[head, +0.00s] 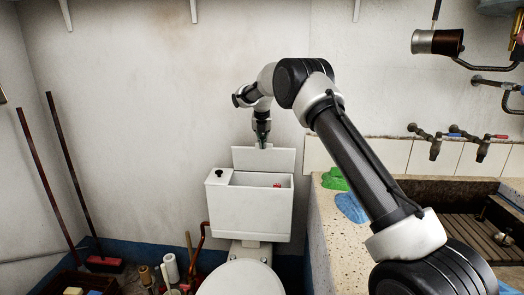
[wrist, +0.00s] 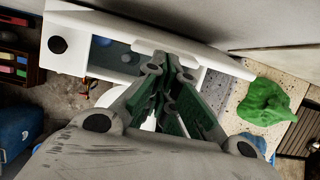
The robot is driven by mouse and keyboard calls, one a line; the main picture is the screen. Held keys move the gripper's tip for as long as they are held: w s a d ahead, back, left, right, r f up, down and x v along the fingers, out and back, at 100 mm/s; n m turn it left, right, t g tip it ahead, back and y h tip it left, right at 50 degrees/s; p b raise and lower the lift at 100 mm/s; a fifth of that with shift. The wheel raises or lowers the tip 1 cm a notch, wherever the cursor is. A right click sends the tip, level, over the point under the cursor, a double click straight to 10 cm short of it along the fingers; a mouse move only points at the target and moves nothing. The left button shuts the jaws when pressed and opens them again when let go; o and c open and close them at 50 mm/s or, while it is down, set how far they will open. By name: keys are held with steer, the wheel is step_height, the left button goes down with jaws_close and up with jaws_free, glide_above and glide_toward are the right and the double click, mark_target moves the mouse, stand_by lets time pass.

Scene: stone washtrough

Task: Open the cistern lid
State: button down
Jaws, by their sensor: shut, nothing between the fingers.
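The white cistern (head: 245,214) stands above the toilet bowl against the wall. Its white lid (head: 246,159) is raised and stands about upright along the back of the opening, so the inside shows. My gripper (head: 262,144) is shut and empty. It is at the upper part of the raised lid, right of its middle; whether it touches the lid I cannot tell. In the wrist view, the gripper's closed fingers (wrist: 172,68) overlap the lid (wrist: 110,20) and cover part of the opening. A black knob (head: 219,173) sits on the cistern's fixed left top.
A small red item (head: 277,185) shows inside the cistern. The stone trough (head: 340,225) stands to the right, with a green cloth (head: 334,179) and a blue cloth (head: 351,207) on its edge. Taps are on the wall above; brooms and bottles stand at left.

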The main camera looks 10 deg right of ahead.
steer(key=shift+w+d+r, duration=0.2)
steer(key=shift+w, duration=0.45)
steer(key=shift+w+d+r, duration=0.25)
steer(key=shift+w, duration=0.4)
steer(key=shift+w+d+r, duration=0.2)
steer(key=shift+w, duration=0.45)
